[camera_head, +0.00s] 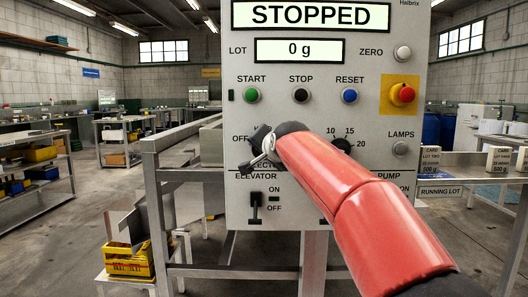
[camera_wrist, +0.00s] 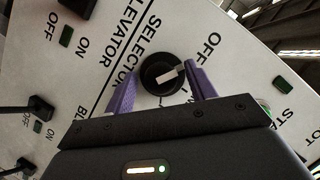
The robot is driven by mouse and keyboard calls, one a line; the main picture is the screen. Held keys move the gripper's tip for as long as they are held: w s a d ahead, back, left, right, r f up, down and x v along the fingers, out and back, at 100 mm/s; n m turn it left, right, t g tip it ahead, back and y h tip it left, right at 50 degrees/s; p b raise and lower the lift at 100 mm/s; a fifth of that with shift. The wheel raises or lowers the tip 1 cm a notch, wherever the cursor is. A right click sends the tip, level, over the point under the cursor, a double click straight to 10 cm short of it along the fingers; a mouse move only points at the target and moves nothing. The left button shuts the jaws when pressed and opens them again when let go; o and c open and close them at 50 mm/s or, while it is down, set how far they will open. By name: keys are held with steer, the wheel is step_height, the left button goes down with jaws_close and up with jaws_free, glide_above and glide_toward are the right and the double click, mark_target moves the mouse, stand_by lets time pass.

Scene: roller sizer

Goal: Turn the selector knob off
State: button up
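The selector knob (camera_wrist: 162,73) is round and black with a white pointer bar, on the light grey control panel (camera_head: 330,215). In the wrist view the panel is tilted; the bar points right, below the OFF label (camera_wrist: 212,45), not squarely at it. Its other position label is partly hidden by my gripper. My gripper (camera_wrist: 160,68) has two purple fingers spread apart, one on each side of the knob, with gaps visible; I cannot tell whether either touches it. In the head view my gripper (camera_head: 262,146) and red arm cover the knob.
The display (camera_head: 311,15) reads STOPPED and the lot display (camera_head: 299,50) reads 0 g. Start (camera_head: 252,95), stop (camera_head: 301,95) and reset (camera_head: 349,95) buttons and a red emergency button (camera_head: 402,94) lie above. The elevator switch (camera_head: 255,205) is below.

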steer(key=b+v, duration=0.1)
steer(key=v, duration=0.6)
steer(key=shift+s+b, duration=0.3)
steer(key=shift+s, duration=0.05)
steer(key=shift+d+r, duration=0.1)
steer(key=shift+d, duration=0.05)
